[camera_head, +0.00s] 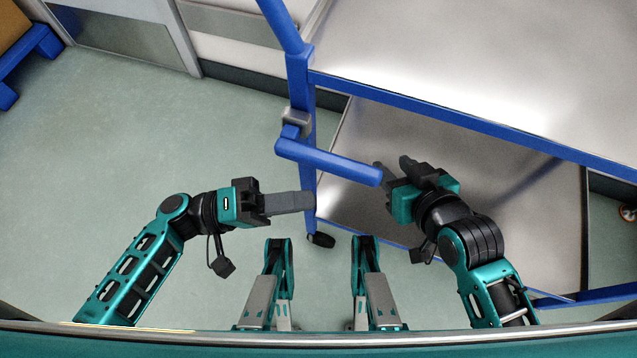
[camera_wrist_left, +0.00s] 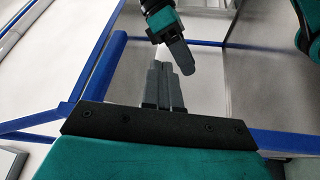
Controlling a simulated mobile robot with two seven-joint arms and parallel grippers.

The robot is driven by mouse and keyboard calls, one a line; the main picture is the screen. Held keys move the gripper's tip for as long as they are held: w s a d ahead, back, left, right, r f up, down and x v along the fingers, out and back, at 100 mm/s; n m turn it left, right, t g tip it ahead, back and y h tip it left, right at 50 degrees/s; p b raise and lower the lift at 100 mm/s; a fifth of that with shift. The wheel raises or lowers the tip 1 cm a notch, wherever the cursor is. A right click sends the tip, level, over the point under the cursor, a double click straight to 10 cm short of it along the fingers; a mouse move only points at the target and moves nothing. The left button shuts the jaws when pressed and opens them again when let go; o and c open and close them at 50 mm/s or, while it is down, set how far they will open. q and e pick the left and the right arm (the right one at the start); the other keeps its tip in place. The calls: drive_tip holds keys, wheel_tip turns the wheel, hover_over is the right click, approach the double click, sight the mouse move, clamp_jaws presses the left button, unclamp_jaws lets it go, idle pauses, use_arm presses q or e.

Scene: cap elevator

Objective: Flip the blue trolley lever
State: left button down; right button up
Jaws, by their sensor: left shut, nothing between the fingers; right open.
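The blue lever (camera_head: 330,162) is a thick bar on a grey bracket on the trolley's blue post, slanting down to the right. A blue bar that looks like the lever also shows in the left wrist view (camera_wrist_left: 97,68). My left gripper (camera_head: 312,201) is shut and empty, its fingertips beside the post, below the lever and apart from it. Its fingers show in the left wrist view (camera_wrist_left: 164,70). My right gripper (camera_head: 391,165) is open and empty near the lever's free end; I cannot tell whether they touch. It also shows in the left wrist view (camera_wrist_left: 180,55).
The trolley has a grey metal upper shelf (camera_head: 500,60) with a blue frame and a lower grey shelf (camera_head: 400,130). A black caster (camera_head: 321,240) stands at the post's foot. The green floor (camera_head: 130,150) at left is clear. Grey cabinets (camera_head: 120,35) stand at the back.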

use_arm(q)
drive_tip(key=a, duration=0.1)
drive_tip(key=a+f, duration=0.1)
drive_tip(key=a, duration=0.2)
drive_tip(key=shift+s+a+f, duration=0.25)
drive_tip(key=shift+a+f, duration=0.05)
drive_tip(key=shift+a, duration=0.05)
use_arm(e)
drive_tip(key=shift+s+f, duration=0.3)
drive_tip(key=shift+d, duration=0.1)
